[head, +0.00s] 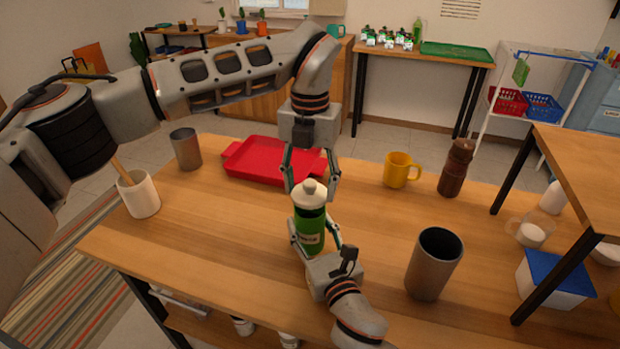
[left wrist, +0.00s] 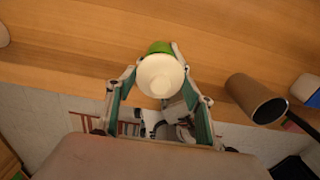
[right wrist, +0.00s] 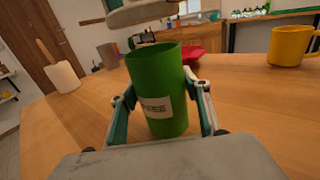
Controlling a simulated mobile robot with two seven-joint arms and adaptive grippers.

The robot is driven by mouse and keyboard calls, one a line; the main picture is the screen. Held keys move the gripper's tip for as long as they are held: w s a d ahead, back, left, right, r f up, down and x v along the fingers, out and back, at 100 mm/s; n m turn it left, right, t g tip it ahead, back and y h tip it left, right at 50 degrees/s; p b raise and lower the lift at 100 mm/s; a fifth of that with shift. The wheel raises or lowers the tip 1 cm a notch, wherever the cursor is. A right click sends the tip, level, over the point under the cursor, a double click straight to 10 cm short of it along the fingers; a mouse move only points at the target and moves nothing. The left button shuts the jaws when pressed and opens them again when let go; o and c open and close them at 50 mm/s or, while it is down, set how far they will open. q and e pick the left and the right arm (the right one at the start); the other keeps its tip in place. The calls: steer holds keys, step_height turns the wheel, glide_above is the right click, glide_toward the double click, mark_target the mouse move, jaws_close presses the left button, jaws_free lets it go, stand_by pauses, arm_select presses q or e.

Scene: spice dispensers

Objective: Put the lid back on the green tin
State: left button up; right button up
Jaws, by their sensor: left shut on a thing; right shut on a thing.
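The green tin (head: 309,232) stands upright near the middle of the table, with a pale label whose visible letters end in "EE" in the right wrist view (right wrist: 160,95). My right gripper (head: 316,242) is shut around its sides. The tin's top rim looks open in the right wrist view. The white knobbed lid (head: 310,195) is in my left gripper (head: 311,182), which comes from above and is shut on it. In the right wrist view the lid (right wrist: 140,12) hangs above the rim with a visible gap. The left wrist view shows the lid (left wrist: 161,76) covering most of the tin.
A red tray (head: 262,170) lies behind the tin. A yellow mug (head: 398,170) and a brown pepper mill (head: 456,170) stand at the right back. A grey tumbler (head: 434,265) is at the right front. A white crock (head: 139,196) and another tumbler (head: 186,149) stand left.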

mark_target(310, 195)
arm_select(q)
steer(key=shift+f, duration=0.15)
stand_by(0.4)
steer(key=shift+f, duration=0.75)
steer(key=shift+f, duration=0.65)
steer(key=o, duration=1)
steer(key=shift+o, duration=0.2)
step_height(310, 195, up, 12)
steer(key=shift+r, duration=0.1)
